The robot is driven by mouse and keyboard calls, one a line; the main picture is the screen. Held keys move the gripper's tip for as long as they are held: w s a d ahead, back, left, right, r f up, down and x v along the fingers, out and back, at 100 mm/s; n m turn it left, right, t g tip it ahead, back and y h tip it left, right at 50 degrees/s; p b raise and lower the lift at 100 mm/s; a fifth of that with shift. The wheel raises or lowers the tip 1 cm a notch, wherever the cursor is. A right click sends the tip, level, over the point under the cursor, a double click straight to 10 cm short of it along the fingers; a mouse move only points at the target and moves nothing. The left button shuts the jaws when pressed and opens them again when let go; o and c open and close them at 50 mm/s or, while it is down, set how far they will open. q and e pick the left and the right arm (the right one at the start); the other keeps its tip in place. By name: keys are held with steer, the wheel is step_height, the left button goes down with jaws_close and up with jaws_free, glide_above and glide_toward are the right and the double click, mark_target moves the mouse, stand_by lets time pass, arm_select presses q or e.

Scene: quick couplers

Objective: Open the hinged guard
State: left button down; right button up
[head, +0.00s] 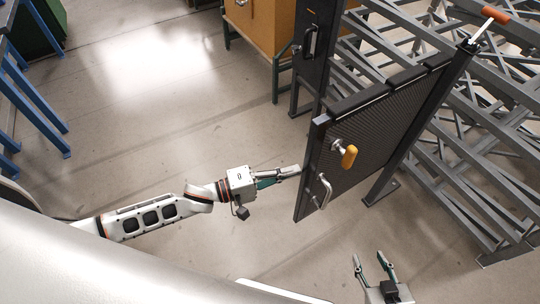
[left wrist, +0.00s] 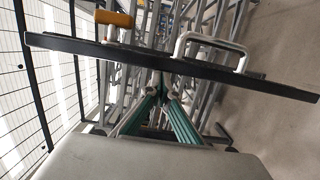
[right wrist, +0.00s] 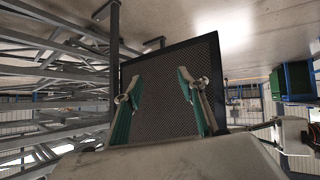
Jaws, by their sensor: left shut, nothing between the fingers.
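The hinged guard (head: 385,125) is a dark mesh panel in a black frame, standing swung out from the latch post (head: 314,60), with a gap between them. Its near face carries a yellow knob (head: 349,157) and a silver pull handle (head: 324,191). My left gripper (head: 298,171) is shut and empty at the guard's free edge. In the left wrist view its fingertips (left wrist: 164,88) are close beside the panel (left wrist: 180,63), on the side away from knob and handle; contact is unclear. My right gripper (head: 369,257) is open and empty, low in front of the guard, which the right wrist view shows beyond its fingers (right wrist: 160,76).
Grey steel racks (head: 475,150) stand behind and right of the guard. An orange-handled lever (head: 494,15) tops the hinge post. A wooden cabinet (head: 265,35) stands at the back and a blue frame (head: 30,95) at the far left. The floor between is clear.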

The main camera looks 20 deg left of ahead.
arm_select(q)
steer(key=s+d+n+t+y+p, duration=0.1)
steer(key=s+d+p, duration=0.2)
steer(key=s+d, duration=0.4)
steer(key=d, duration=0.2)
steer(key=shift+s+d+t, duration=0.3)
steer(key=shift+s+d, duration=0.05)
steer(key=shift+s, duration=0.05)
arm_select(e)
steer(key=r, duration=0.3)
steer(key=shift+a+r, duration=0.2)
steer(key=shift+a, duration=0.1)
arm_select(q)
steer(key=shift+f, duration=0.1)
arm_select(e)
steer(key=shift+r, duration=0.1)
arm_select(q)
steer(key=shift+a, duration=0.1)
